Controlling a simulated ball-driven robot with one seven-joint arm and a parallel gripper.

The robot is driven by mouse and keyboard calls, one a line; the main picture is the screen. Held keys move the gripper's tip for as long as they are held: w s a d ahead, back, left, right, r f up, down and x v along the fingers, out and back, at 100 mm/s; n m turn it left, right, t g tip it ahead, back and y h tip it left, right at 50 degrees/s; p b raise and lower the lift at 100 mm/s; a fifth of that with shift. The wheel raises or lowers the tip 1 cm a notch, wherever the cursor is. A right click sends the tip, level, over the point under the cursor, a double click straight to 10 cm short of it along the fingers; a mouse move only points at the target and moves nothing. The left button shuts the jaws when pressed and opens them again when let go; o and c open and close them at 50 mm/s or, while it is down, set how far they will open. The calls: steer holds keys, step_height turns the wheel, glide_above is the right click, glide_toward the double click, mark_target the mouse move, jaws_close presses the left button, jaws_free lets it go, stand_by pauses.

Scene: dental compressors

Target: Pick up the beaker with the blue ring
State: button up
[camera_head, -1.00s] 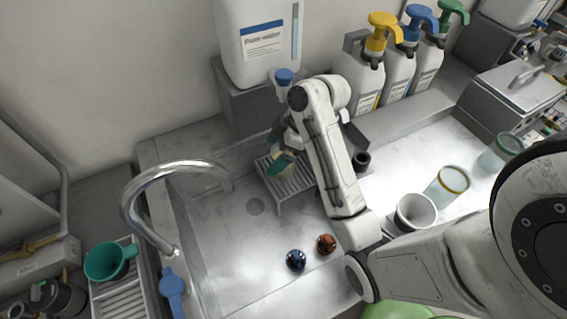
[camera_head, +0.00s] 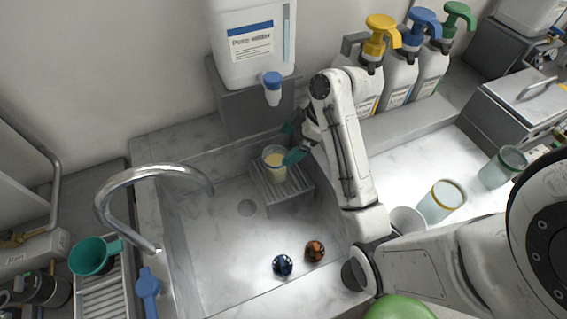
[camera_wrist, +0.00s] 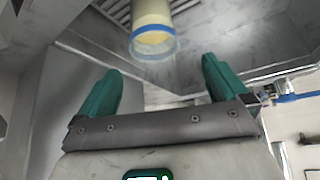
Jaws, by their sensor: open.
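The beaker with the blue ring (camera_head: 273,162) stands upright on the slatted rack (camera_head: 291,191) in the sink, holding pale yellow contents. In the wrist view its blue-ringed rim (camera_wrist: 153,43) shows ahead of the fingertips. My gripper (camera_head: 290,143), with green fingers, is open just right of and behind the beaker. The wrist view shows my gripper (camera_wrist: 160,68) with its fingers wide apart and nothing between them. Whether a finger touches the beaker is unclear in the head view.
A water canister (camera_head: 251,45) with a blue-capped spout (camera_head: 272,88) is above the rack. A curved faucet (camera_head: 150,180) is at left. Two small knobs, blue (camera_head: 282,265) and orange (camera_head: 315,251), lie in front.

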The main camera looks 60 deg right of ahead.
glide_toward(272, 160)
steer(key=shift+w+a+f+p, duration=0.15)
steer(key=shift+w+a+f, duration=0.3)
steer(key=shift+a+f, duration=0.4)
steer(key=shift+w+a+f+p, duration=0.15)
steer(key=shift+w+a+f, duration=0.45)
steer(key=shift+a, duration=0.35)
steer(key=shift+w+a+f+p, duration=0.15)
steer(key=shift+w+a+f, duration=0.2)
steer(key=shift+a+f, duration=0.55)
steer(key=shift+r, duration=0.1)
steer(key=shift+c, duration=0.2)
steer(key=shift+r, duration=0.1)
steer(key=c, duration=1.3)
steer(key=shift+o, duration=0.2)
